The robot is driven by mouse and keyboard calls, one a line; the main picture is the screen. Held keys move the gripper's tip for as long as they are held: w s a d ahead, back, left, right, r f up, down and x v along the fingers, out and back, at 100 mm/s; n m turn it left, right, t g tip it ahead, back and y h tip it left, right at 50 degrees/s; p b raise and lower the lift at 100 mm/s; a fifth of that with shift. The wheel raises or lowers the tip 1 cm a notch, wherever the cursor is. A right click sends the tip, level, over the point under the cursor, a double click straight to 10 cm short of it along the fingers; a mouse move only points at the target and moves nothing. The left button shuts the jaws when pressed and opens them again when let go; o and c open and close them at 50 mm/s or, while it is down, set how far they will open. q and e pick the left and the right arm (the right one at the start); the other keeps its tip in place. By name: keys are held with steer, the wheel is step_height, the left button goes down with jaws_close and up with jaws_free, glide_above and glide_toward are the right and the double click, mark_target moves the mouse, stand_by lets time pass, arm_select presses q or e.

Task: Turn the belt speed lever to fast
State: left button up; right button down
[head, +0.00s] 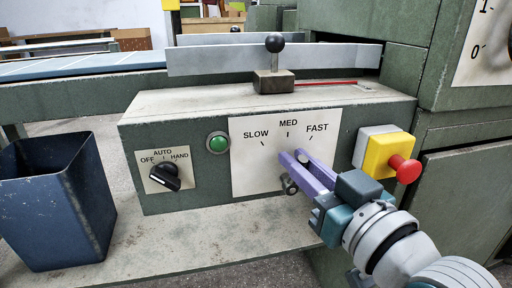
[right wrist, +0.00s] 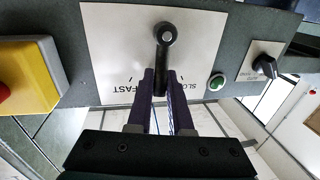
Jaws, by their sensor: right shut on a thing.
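The belt speed lever (head: 289,186) is on the white plate (head: 246,178) marked SLOW, MED and FAST. In the right wrist view the dark lever (right wrist: 165,42) has its round hub at the top, and its handle runs down between my fingers, about midway between the SLOW and FAST ticks, near MED. My right gripper (head: 294,157) comes from the lower right with purple fingers on either side of the handle, shut on it. It also shows in the right wrist view (right wrist: 161,80). The fingers partly hide the lever in the head view. My left gripper is not in view.
A red stop button (head: 404,169) on a yellow box stands right of the plate, close to my right arm. Left of the plate are a green button (head: 218,142) and an OFF/AUTO/HAND knob (head: 166,176). A blue bin (head: 55,205) stands far left. A black-knobbed lever (head: 274,44) stands on top.

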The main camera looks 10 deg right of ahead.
steer(key=shift+d+f+m+t+b, duration=0.15)
steer(key=shift+d+m, duration=0.2)
steer(key=shift+m, duration=0.5)
steer(key=shift+d+f+m+t+b, duration=0.15)
steer(key=shift+d+m, duration=0.2)
steer(key=shift+m, duration=0.45)
steer(key=shift+d+f+m+t+b, duration=0.15)
steer(key=shift+d+m, duration=0.2)
steer(key=shift+m, duration=0.5)
steer(key=c, duration=0.8)
jaws_free()
steer(key=shift+c, duration=0.2)
steer(key=r+p+v, duration=0.1)
steer(key=p+v, duration=0.1)
steer(key=v, duration=0.8)
steer(key=shift+f+p, duration=0.4)
steer(key=shift+a, duration=0.1)
